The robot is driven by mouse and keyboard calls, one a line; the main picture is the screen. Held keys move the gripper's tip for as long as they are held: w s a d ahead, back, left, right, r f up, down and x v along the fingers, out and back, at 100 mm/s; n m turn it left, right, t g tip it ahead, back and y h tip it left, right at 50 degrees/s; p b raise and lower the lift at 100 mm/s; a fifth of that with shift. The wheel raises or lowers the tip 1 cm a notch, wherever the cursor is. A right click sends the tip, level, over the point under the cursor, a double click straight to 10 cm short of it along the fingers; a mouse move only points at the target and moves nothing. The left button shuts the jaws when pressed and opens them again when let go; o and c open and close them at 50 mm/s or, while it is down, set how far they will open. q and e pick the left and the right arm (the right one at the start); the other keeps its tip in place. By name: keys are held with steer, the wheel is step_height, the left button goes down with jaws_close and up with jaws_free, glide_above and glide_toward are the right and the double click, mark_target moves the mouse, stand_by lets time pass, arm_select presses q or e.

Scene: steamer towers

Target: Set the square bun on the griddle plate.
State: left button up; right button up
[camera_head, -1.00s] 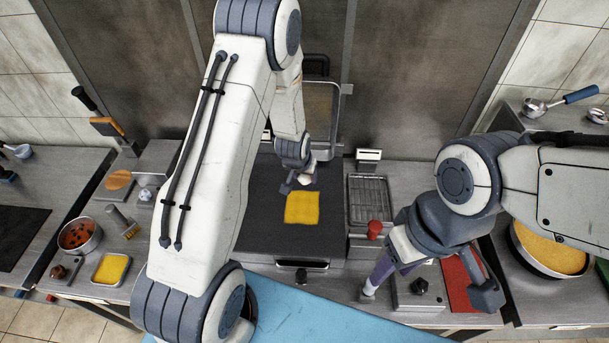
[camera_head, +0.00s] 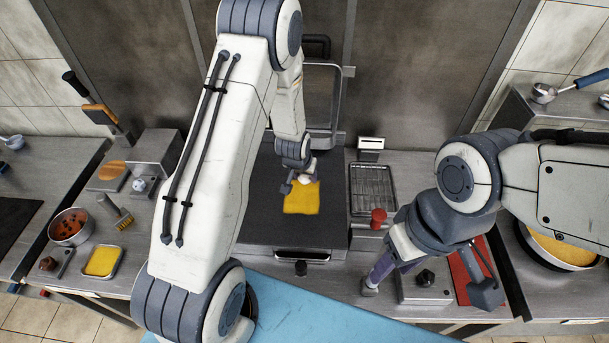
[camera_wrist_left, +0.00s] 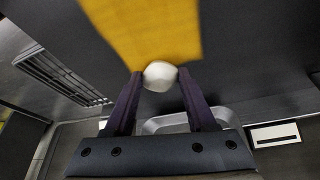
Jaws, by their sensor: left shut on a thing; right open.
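My left gripper (camera_head: 303,178) is shut on a small white bun (camera_wrist_left: 160,75), whose rounded near side shows between the fingers in the left wrist view. Its square outline cannot be made out. The bun also shows in the head view (camera_head: 305,180), at the far edge of a yellow square sheet (camera_head: 302,200). The sheet lies on the dark griddle plate (camera_head: 265,218). I cannot tell whether the bun touches the sheet or the plate. My right gripper (camera_head: 428,290) is open and empty over the front right counter.
A wire rack tray (camera_head: 373,187) and a red knob (camera_head: 378,217) are right of the griddle. A pot of yellow filling (camera_head: 562,249) stands far right. A bowl (camera_head: 70,226) and yellow tray (camera_head: 102,262) stand left.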

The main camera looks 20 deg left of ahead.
arm_select(q)
steer(key=shift+f+b, duration=0.45)
steer(key=shift+f, duration=0.05)
steer(key=o, duration=1.4)
steer(key=shift+s+r, duration=0.15)
steer(key=shift+r, duration=0.4)
steer(key=shift+b+v, duration=0.45)
steer(key=shift+v, duration=4.3)
steer(key=shift+f, duration=0.1)
